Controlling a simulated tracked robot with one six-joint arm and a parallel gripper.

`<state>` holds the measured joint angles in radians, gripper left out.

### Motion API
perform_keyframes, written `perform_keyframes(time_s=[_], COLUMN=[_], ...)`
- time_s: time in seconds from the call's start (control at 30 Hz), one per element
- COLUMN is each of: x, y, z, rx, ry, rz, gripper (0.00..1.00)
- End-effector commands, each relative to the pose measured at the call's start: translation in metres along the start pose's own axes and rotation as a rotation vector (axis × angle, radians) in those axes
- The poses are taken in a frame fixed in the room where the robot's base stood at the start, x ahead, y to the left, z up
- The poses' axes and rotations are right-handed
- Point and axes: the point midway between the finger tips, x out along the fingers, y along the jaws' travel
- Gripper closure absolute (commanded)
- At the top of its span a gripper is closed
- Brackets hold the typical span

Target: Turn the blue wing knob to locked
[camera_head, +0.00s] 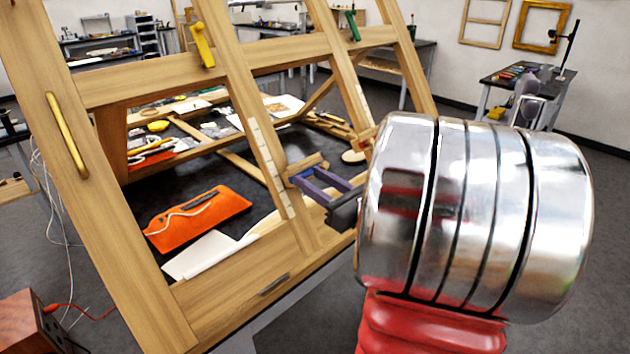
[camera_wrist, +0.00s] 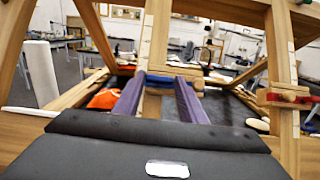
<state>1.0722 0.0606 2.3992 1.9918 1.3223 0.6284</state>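My gripper (camera_head: 308,177) reaches in from the right at the wooden easel frame in the head view. Its two purple fingers are apart, with a clear gap. In the wrist view my gripper (camera_wrist: 161,82) points at a wooden upright. A blue bar, seemingly the blue wing knob (camera_wrist: 160,75), lies crosswise at the fingertips in front of a wooden block. I cannot tell whether the fingers touch it. In the head view the knob is largely hidden by the fingers and cannot be made out clearly. Its lock marking is not readable.
A yellow knob (camera_head: 202,45) and a green knob (camera_head: 352,25) sit on the upper rail. A red knob (camera_wrist: 285,97) is on the upright to the right in the wrist view. An orange pouch (camera_head: 198,217) lies on the dark table behind the frame.

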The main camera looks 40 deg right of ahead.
Motion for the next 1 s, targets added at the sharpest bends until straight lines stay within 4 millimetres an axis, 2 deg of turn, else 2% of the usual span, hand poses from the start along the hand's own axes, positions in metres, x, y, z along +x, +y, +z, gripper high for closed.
perform_keyframes(time_s=[0.23, 0.57, 0.77, 1.0], x=[0.000, -0.002, -0.015, -0.043], y=[0.000, 0.001, -0.001, -0.001], z=[0.000, 0.000, 0.000, 0.000], rx=[-0.001, -0.002, -0.002, -0.002], ry=[0.000, 0.000, 0.001, 0.000], rz=[0.001, 0.002, -0.001, -0.001], gripper=[0.45, 0.45, 0.45, 0.45])
